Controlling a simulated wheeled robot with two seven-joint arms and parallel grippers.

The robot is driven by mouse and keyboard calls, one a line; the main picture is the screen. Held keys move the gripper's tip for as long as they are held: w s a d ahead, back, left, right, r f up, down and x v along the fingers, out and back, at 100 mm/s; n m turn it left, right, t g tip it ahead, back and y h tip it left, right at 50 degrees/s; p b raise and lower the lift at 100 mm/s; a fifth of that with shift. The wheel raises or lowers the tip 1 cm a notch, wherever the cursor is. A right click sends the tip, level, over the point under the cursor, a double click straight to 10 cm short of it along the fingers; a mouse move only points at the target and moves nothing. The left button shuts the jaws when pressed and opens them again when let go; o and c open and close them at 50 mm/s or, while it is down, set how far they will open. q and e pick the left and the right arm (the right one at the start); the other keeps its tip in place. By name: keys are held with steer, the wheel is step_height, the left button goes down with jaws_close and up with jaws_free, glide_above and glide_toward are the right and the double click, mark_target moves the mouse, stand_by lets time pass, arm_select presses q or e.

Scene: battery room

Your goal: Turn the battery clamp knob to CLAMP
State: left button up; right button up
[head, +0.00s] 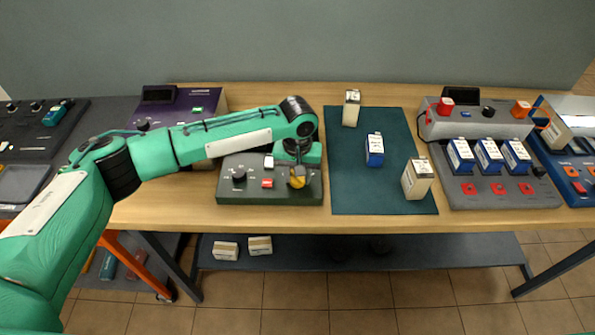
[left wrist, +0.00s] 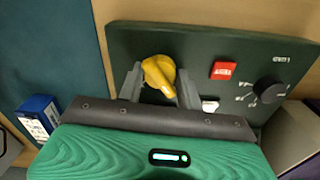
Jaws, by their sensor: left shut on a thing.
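The yellow clamp knob (head: 297,182) sits at the right of a dark green control box (head: 245,197) on the wooden bench. In the left wrist view the yellow knob (left wrist: 158,72) stands between the two grey fingers of my left gripper (left wrist: 160,84), which is shut on it. The knob's handle looks tilted there. In the head view my left gripper (head: 297,172) reaches down over the knob and partly hides it. The CLAMP marking cannot be read. My right gripper is not in view.
The green box also has a red button (head: 267,183), a white switch (head: 268,162) and a black dial (head: 239,175). A teal mat (head: 350,195) with a blue battery (head: 374,150) and two pale ones lies to the right. A grey station (head: 460,190) holds several blue batteries.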

arm_select(q)
steer(key=m+p, duration=0.3)
steer(key=m, duration=0.1)
steer(key=shift+r, duration=0.15)
steer(key=m+p, duration=0.3)
steer(key=m, duration=0.2)
steer(key=shift+m, duration=0.4)
steer(key=m+p, duration=0.1)
steer(key=m, duration=0.2)
steer(key=shift+m+p, duration=0.4)
steer(key=shift+m, duration=1.4)
steer(key=o, duration=1)
step_height(320, 180, up, 14)
steer(key=b, duration=0.3)
steer(key=shift+f, duration=0.25)
